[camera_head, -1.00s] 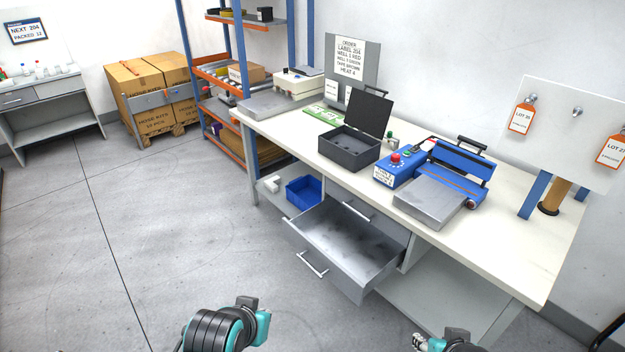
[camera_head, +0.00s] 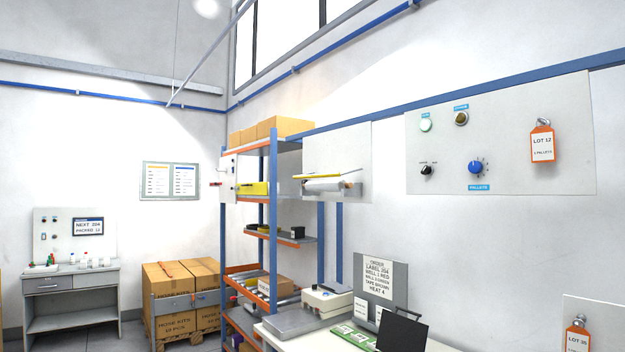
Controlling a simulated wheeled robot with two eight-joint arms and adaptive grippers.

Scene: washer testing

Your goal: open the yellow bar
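A thin yellow bar (camera_head: 333,175) runs nearly level across a pale wall panel (camera_head: 350,148). It sits just above a white roll (camera_head: 325,186) on a grey holder. A second yellow item (camera_head: 254,188), long and box-like, lies on an upper shelf to the left of the panel. Neither of my grippers shows in the view now, so I cannot see whether they are open or shut.
A blue and orange shelf rack (camera_head: 272,225) stands left of the panel. Below are a workbench (camera_head: 300,343), a grey scale plate (camera_head: 290,322) and an order sign (camera_head: 378,275). A control panel (camera_head: 500,140) with knobs hangs at right.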

